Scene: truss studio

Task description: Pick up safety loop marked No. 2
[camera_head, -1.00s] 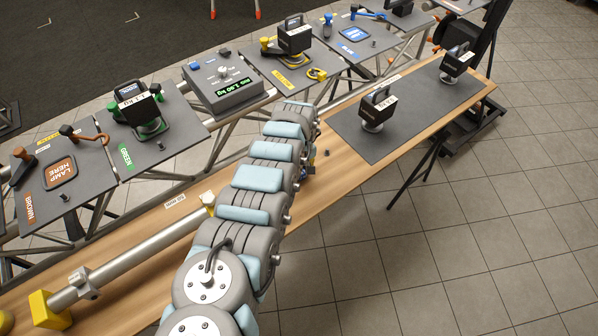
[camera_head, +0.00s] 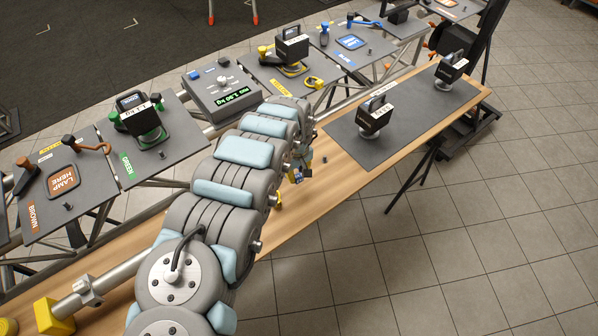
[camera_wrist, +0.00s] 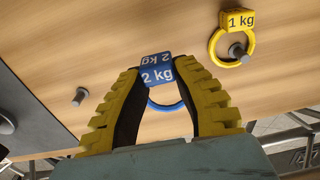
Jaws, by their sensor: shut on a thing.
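In the wrist view, a blue loop with a blue block tag (camera_wrist: 158,72) reading "2 kg" sits between the fingertips of my gripper (camera_wrist: 157,76). My gripper is shut on the tag, and the blue ring hangs between the yellow-ribbed fingers. I see "2 kg" on the tag, not "No. 2". A yellow loop (camera_wrist: 235,42) tagged "1 kg" lies around a grey peg at the upper right, apart from my gripper. In the head view my arm mostly hides the gripper; a bit of blue (camera_head: 297,176) shows beside it.
A bare grey peg (camera_wrist: 80,96) stands on the wooden bench to the left in the wrist view. In the head view, black lamps (camera_head: 374,116) stand on a dark mat at the bench's right. Coloured panels and a scale display (camera_head: 237,96) line the truss behind.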

